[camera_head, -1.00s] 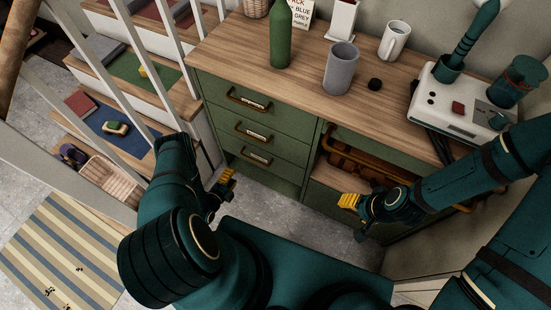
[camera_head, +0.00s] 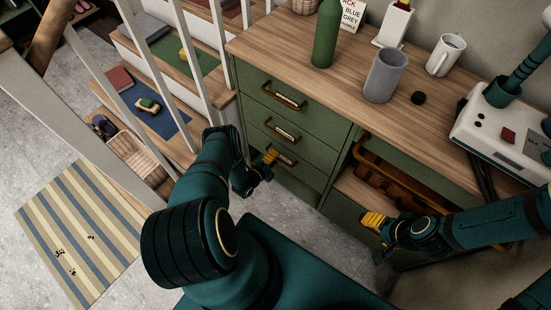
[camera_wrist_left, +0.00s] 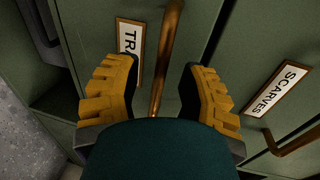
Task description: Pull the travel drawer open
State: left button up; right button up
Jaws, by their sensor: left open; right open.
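The green cabinet has a stack of three drawers with bronze bar handles. The lowest is the travel drawer (camera_head: 289,168); its label, partly hidden and starting "TR", shows in the left wrist view (camera_wrist_left: 129,38). The drawer looks shut. My left gripper (camera_head: 268,160) is open in front of it. In the left wrist view the travel handle (camera_wrist_left: 169,45) runs between the two yellow fingers (camera_wrist_left: 160,95), with a gap on each side. My right gripper (camera_head: 373,233) is open by the cabinet's open shelf, away from the drawers.
The scarves label (camera_wrist_left: 276,88) marks the neighbouring drawer. A green bottle (camera_head: 326,35), grey cup (camera_head: 385,76), white mug (camera_head: 445,55) and white machine (camera_head: 500,125) stand on the wooden top. White stair railings (camera_head: 135,100) are close left of my left arm. Grey floor is clear below the drawers.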

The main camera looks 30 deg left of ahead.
pick_arm(q)
jog(key=shift+w+d+f, duration=0.1)
jog(key=shift+w, duration=0.5)
grip_shut()
